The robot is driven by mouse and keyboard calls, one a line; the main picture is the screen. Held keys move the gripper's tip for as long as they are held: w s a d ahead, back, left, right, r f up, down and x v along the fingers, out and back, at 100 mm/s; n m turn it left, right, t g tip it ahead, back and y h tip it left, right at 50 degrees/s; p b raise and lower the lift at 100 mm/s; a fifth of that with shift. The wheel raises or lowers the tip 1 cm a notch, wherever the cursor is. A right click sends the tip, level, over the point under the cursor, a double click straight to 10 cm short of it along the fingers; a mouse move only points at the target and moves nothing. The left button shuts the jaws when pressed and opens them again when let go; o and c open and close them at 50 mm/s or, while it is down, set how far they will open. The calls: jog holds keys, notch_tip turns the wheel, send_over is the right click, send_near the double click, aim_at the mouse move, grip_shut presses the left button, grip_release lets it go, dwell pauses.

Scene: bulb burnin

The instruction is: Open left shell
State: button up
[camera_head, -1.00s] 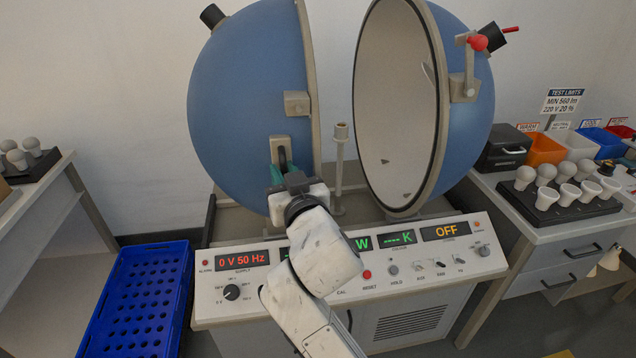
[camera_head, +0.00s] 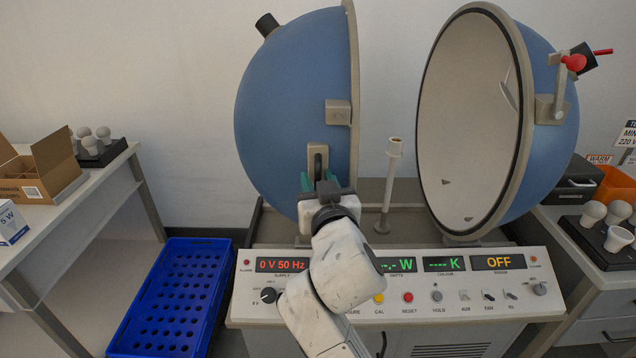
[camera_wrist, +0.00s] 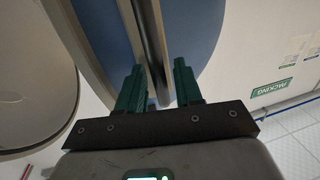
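The left shell (camera_head: 285,110) is a blue half-sphere with a beige rim, standing upright at the left of the tester. Its dark handle (camera_head: 318,160) sits on a beige plate near the rim. My gripper (camera_head: 322,180) is at this handle, its green fingers on either side. In the wrist view my gripper (camera_wrist: 160,90) has its fingers a small distance apart, close to the rim and blue shell (camera_wrist: 200,30); the contact itself is hidden. The right shell (camera_head: 555,120) stands apart, its pale inside showing. A gap with a beige lamp post (camera_head: 391,180) lies between the shells.
The control panel (camera_head: 455,292) runs below the shells, under my arm. A blue perforated crate (camera_head: 170,300) stands on the floor at the left. A bench (camera_head: 100,185) with an open carton (camera_head: 50,165) is farther left. Bulbs (camera_head: 592,213) stand at the right.

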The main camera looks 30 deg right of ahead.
jog(key=b+v, duration=0.1)
jog(key=v, duration=0.9)
jog(key=shift+s, duration=0.4)
jog(key=shift+a, duration=0.15)
jog(key=s+d+f+n+g+y, duration=0.15)
jog(key=s+f+g, duration=0.25)
jog(key=f, duration=0.6)
jog(key=s+d+f+g+y, duration=0.2)
jog(key=s+f+g, duration=0.2)
jog(key=f, duration=0.7)
jog(key=s+a+f+n+g+y, duration=0.1)
jog(key=s+f+n+g+y, duration=0.1)
jog(key=s+f+g, duration=0.5)
jog(key=s+f+y, duration=0.1)
jog(key=s+f, duration=0.5)
jog(key=s, duration=0.4)
jog(key=shift+a+n+g+p, duration=0.15)
jog(key=shift+n+g+p, duration=0.15)
jog(key=shift+n, duration=0.05)
